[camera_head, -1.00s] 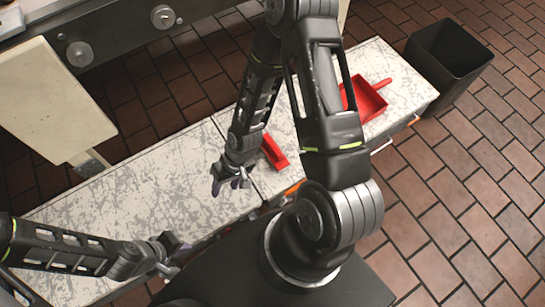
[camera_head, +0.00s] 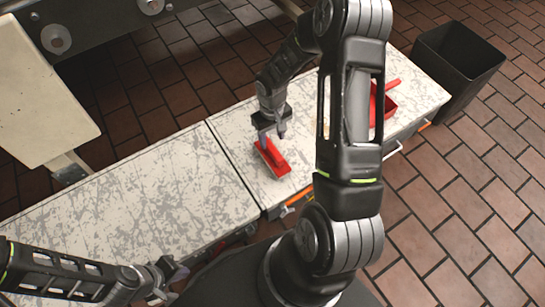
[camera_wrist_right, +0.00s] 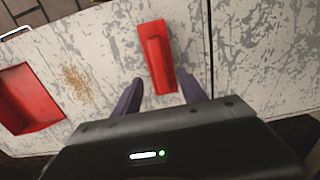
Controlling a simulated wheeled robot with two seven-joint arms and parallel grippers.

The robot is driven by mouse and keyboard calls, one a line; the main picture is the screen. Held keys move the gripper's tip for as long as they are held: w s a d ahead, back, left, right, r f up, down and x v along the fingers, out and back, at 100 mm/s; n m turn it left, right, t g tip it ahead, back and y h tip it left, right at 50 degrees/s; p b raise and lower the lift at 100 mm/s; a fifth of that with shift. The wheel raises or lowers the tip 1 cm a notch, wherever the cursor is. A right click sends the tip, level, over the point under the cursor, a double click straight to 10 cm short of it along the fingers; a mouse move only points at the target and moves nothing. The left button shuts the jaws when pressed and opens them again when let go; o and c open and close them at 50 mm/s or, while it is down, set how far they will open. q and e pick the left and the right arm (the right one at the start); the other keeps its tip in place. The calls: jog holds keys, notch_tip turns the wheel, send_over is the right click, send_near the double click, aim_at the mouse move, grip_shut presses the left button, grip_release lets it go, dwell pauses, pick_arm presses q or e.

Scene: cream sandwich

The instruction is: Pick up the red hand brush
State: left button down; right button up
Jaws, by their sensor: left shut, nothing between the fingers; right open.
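The red hand brush (camera_head: 272,158) lies on the scratched white counter, near the seam between two counter sections. It also shows in the right wrist view (camera_wrist_right: 157,58), just beyond the fingertips. My right gripper (camera_head: 272,136) is open above the brush's far end in the head view. In the right wrist view, its two purple fingers (camera_wrist_right: 164,92) stand apart, one to each side of the brush's near end; whether they touch it I cannot tell. My left gripper (camera_head: 172,277) is shut and empty at the lower left, near the counter's front edge.
A red dustpan (camera_head: 388,105) lies on the counter to the right, partly hidden by my right arm; it also shows in the right wrist view (camera_wrist_right: 28,100), beside a patch of brown crumbs (camera_wrist_right: 76,82). A black bin (camera_head: 458,65) stands past the counter's right end.

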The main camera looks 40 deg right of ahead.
aim_at(273, 149)
jog(key=shift+f, duration=0.9)
jog(key=shift+s+f+b, duration=0.15)
jog(key=shift+f+b, duration=0.75)
jog(key=shift+f, duration=1.75)
jog(key=shift+c, duration=0.6)
grip_shut()
